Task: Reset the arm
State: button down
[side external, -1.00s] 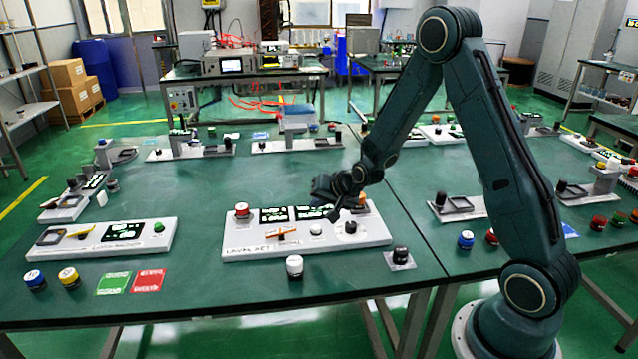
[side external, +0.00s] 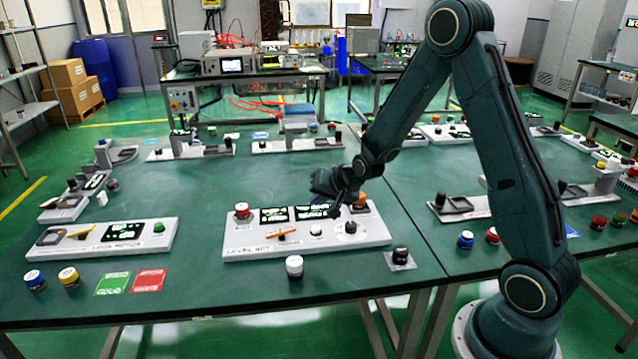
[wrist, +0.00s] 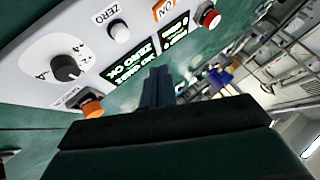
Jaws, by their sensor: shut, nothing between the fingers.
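My gripper (side external: 334,205) is shut and empty. It hangs just above the right half of the white control panel (side external: 240,247), close to its black knob (side external: 350,228) and orange button (side external: 361,199). In the wrist view my shut fingers (wrist: 158,88) point toward the panel's dark display (wrist: 145,65). The round dial with the black knob (wrist: 66,68) is at the left there, and the orange button (wrist: 92,107) is below it. I cannot tell whether the fingertips touch the panel.
A white-topped button (side external: 294,266) and a black knob on a plate (side external: 400,256) stand in front of the panel. Another panel (side external: 150,240) lies to the left, with green (side external: 113,284) and red (side external: 149,281) cards before it. Bare green tabletop lies between.

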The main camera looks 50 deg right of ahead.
jog(key=s+a+r+n+g+y, duration=0.1)
jog(key=s+a+r+n, duration=0.3)
jog(key=r, duration=0.3)
jog(key=s+a+r+n, duration=0.1)
jog(key=s+a+r, duration=0.4)
jog(key=s+r, duration=0.25)
jog(key=s+a+r+n+g, duration=0.1)
jog(key=s+a+r+n, duration=0.1)
jog(key=s, duration=0.7)
jog(key=s+a+r+n+g, duration=0.1)
jog(key=s+a+r+n, duration=0.1)
jog(key=s, duration=0.7)
jog(key=shift+s+r+n, duration=0.35)
jog(key=shift+r+n, duration=0.25)
jog(key=shift+n, duration=0.1)
